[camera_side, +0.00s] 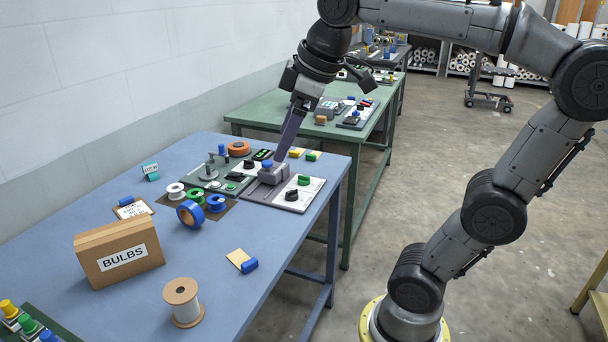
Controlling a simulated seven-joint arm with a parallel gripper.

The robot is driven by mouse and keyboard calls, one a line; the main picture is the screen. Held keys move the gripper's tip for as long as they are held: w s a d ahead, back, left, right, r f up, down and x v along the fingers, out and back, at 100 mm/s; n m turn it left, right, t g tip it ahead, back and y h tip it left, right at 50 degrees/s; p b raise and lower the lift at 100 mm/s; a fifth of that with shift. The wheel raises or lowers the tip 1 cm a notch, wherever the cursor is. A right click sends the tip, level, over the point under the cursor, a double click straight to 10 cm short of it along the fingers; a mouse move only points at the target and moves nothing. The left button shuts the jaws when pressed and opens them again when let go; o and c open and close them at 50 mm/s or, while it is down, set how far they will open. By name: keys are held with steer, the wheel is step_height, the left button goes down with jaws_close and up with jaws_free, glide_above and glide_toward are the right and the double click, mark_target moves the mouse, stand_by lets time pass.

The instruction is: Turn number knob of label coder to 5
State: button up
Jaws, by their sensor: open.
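A light panel (314,193) lies near the right edge of the blue table. It carries a green knob (304,180), a black knob (291,195) and a grey block (273,175) with a blue top (267,164). I cannot tell for sure which unit is the label coder or which knob is its number knob; any digits are too small to read. My gripper (279,160) points down just behind and right of the blue top, close to the grey block. Its fingers overlap in this view, so contact cannot be told. It holds nothing visible.
A green-based unit (225,183) with a small post sits left of the panel. Tape rolls (190,213), a BULBS box (120,252) and a spool (183,302) stand on the blue table (240,290). A green table (350,145) with similar devices stands behind. The table's front middle is mostly clear.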

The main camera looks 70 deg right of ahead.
steer(key=w+d+r+g, duration=0.1)
steer(key=w+d+r, duration=0.2)
steer(key=w+d, duration=0.75)
steer(key=m+g, duration=0.4)
glide_above(304, 176)
step_height(304, 176, down, 21)
steer(key=shift+y, duration=0.3)
step_height(304, 176, down, 14)
steer(key=shift+d+r, duration=0.1)
steer(key=shift+r, duration=0.05)
steer(key=shift+c, duration=0.2)
jaws_close()
